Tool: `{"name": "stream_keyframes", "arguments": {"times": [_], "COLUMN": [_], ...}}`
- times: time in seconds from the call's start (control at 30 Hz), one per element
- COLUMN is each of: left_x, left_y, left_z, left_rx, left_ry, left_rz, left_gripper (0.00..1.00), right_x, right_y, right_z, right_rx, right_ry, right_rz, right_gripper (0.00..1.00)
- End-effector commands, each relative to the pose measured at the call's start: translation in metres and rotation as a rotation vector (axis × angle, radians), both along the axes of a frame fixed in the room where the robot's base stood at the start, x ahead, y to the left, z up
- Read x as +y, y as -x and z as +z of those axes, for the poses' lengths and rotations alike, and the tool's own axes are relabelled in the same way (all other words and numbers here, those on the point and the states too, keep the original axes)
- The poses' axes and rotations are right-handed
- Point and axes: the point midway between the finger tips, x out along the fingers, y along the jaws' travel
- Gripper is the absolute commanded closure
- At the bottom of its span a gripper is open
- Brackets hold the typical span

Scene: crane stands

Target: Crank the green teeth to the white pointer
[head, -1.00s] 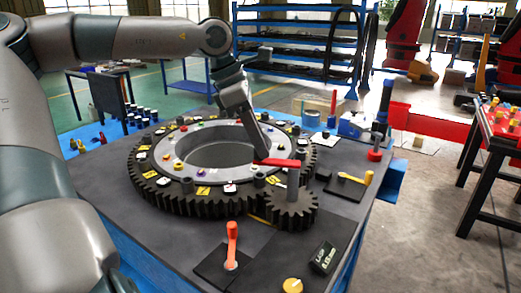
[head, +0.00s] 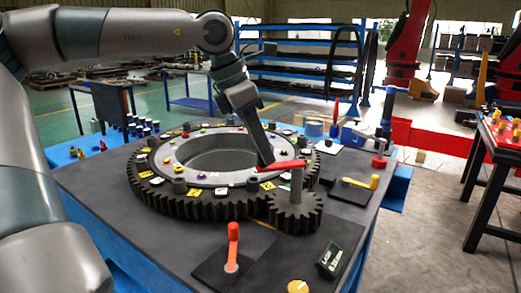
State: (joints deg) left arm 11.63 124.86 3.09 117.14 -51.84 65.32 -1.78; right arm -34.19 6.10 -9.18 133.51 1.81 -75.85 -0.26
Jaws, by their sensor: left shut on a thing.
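A large dark toothed ring (head: 220,207) lies flat on the grey table, with a pale inner ring and yellow and white tags on top. A small dark pinion gear (head: 296,213) meshes with its near right side. A red crank arm (head: 285,165) sits on the grey post above the pinion and points left. My left gripper (head: 265,162) reaches down from above and is shut on the free end of the red crank, hiding its grip. I cannot pick out green teeth or a white pointer at this size. My right gripper is not in view.
An orange-red lever (head: 232,246) stands in front, near a yellow knob (head: 298,287) and a small dark display (head: 331,260). A yellow-handled crank (head: 361,183) is at the right. Small dark-and-white cylinders (head: 141,128) stand at the back left.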

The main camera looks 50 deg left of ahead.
Motion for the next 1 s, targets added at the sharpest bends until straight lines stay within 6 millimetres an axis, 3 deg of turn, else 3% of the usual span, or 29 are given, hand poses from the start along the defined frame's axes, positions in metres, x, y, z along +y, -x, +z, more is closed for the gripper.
{"name": "stream_keyframes", "arguments": {"times": [0.6,0.63,0.7,1.0], "left_x": [-0.0062,-0.0061,-0.0058,-0.0048], "left_y": [0.0024,0.0024,0.0022,0.002], "left_z": [-0.0016,-0.0016,-0.0014,-0.0001], "left_rx": [0.004,0.004,0.004,0.001], "left_ry": [0.007,0.007,0.006,0.003], "left_rz": [-0.002,-0.002,-0.002,-0.001], "left_gripper": [1.0,0.73,0.61,0.61], "right_x": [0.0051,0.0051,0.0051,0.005], "right_y": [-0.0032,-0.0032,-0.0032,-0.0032], "right_z": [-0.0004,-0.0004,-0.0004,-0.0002], "right_rx": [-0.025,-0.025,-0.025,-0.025], "right_ry": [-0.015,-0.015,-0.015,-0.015], "right_rz": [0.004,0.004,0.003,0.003], "right_gripper": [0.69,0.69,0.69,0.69]}}
